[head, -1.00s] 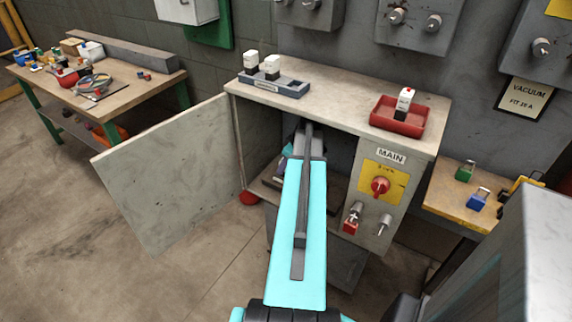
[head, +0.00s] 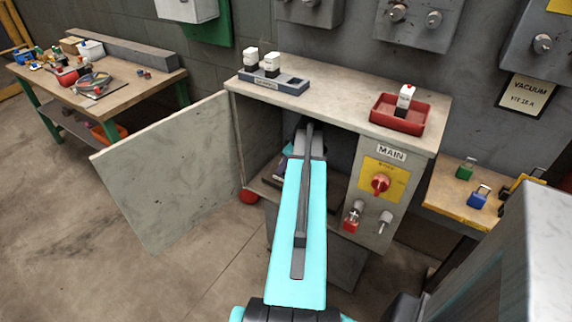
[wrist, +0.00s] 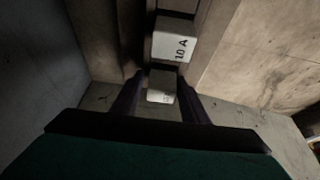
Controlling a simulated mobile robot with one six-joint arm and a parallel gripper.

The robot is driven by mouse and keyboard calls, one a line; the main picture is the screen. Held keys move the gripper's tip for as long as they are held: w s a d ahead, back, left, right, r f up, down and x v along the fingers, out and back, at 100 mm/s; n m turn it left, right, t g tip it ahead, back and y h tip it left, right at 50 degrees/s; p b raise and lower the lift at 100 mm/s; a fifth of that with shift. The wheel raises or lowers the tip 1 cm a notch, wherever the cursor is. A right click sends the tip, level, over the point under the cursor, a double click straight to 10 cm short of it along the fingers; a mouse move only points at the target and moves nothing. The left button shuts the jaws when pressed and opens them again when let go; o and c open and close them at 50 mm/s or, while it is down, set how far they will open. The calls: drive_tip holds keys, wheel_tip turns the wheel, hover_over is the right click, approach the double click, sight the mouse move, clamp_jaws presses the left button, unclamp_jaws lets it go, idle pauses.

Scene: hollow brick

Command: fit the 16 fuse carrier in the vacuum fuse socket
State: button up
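My arm reaches into the open cabinet under the worktop, and its end is hidden there in the head view. In the wrist view my gripper (wrist: 160,92) has its two dark fingers on either side of a small white-topped block (wrist: 160,97). The block's label is too small to read, and I cannot tell whether the fingers touch it. A white fuse carrier marked 10 A (wrist: 174,46) sits just beyond it. Two white-and-black carriers (head: 250,58) (head: 271,64) stand in a grey holder (head: 290,86), labels unreadable. I cannot pick out the 16 carrier or the vacuum socket.
A red tray (head: 385,116) on the worktop (head: 335,98) holds a white-and-black carrier with a red dot (head: 405,97). The cabinet door (head: 165,175) stands open at left. A red rotary switch (head: 380,183) is on the MAIN panel. A VACUUM sign (head: 527,95) hangs at right.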

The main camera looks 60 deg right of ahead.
drive_tip(key=shift+o, duration=0.3)
drive_tip(key=shift+a+f, duration=0.2)
drive_tip(key=shift+a, duration=0.15)
drive_tip(key=shift+s+r, duration=0.1)
drive_tip(key=shift+r, duration=0.05)
drive_tip(key=v, duration=0.7)
drive_tip(key=shift+d+r+b, duration=0.25)
drive_tip(key=shift+r+b, duration=0.1)
drive_tip(key=shift+b, duration=0.1)
idle(0.5)
